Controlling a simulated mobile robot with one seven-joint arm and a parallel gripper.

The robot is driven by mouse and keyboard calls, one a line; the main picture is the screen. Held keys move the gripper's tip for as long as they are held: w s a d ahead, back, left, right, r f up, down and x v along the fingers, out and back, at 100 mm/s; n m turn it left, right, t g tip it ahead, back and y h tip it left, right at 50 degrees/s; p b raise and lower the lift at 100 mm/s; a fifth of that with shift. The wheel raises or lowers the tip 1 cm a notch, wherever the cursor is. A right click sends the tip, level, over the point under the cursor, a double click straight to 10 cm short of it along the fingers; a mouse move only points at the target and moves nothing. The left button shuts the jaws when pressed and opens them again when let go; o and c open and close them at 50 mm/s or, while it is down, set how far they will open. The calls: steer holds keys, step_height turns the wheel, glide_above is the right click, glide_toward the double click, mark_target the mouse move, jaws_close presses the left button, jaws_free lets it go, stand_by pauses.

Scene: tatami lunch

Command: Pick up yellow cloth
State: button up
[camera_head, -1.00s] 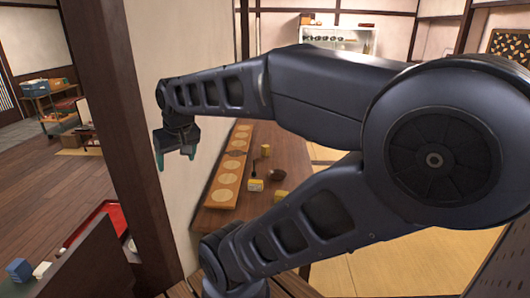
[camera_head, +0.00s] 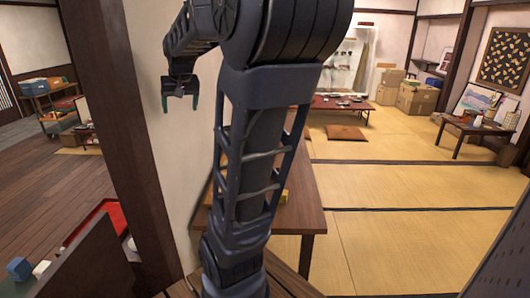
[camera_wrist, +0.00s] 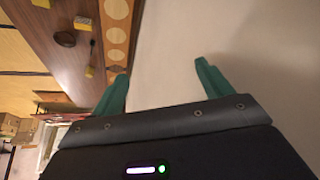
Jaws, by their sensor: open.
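My gripper (camera_head: 180,103) hangs in the air beside the white wall, its two green fingers apart and nothing between them. In the wrist view my gripper (camera_wrist: 162,71) faces the pale wall and the table's edge. A small yellow item (camera_head: 284,196) shows on the table, partly behind my arm. In the wrist view, yellow pieces lie on the table, one blocky (camera_wrist: 83,23) and one small (camera_wrist: 90,72) near the board. I cannot tell whether any of these is the yellow cloth.
The brown wooden table (camera_head: 300,217) runs along the wall. It bears a long board (camera_wrist: 117,35) with pale discs and a dark round bowl (camera_wrist: 65,38). A dark post (camera_head: 125,130) stands left of my gripper.

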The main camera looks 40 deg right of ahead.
steer(key=w+d+m+h, duration=0.1)
steer(key=w+d+m, duration=0.1)
steer(key=w+d, duration=1.35)
steer(key=w+d+f+m+h, duration=0.1)
steer(key=w+d+f, duration=0.3)
steer(key=w+d, duration=0.3)
steer(key=w+d+f, duration=0.4)
steer(key=w+d, duration=0.1)
steer(key=d, duration=0.4)
steer(key=w+d+f+m+h, duration=0.1)
steer(key=w+d+f, duration=0.2)
steer(key=d+f, duration=0.55)
steer(key=w+d+f+m, duration=0.1)
steer(key=w+d+f, duration=0.1)
steer(key=d+f, duration=0.65)
steer(key=s+d+f, duration=0.2)
steer(key=d+f, duration=1.7)
steer(key=shift+m+g+h, duration=0.4)
steer(key=shift+w+a+x, duration=0.1)
steer(key=shift+w+x, duration=0.05)
steer(key=shift+x, duration=2.3)
steer(key=shift+w+a+x, duration=0.1)
steer(key=shift+w+x, duration=0.1)
steer(key=shift+x, duration=2.25)
steer(key=shift+r, duration=0.1)
steer(key=c, duration=1.1)
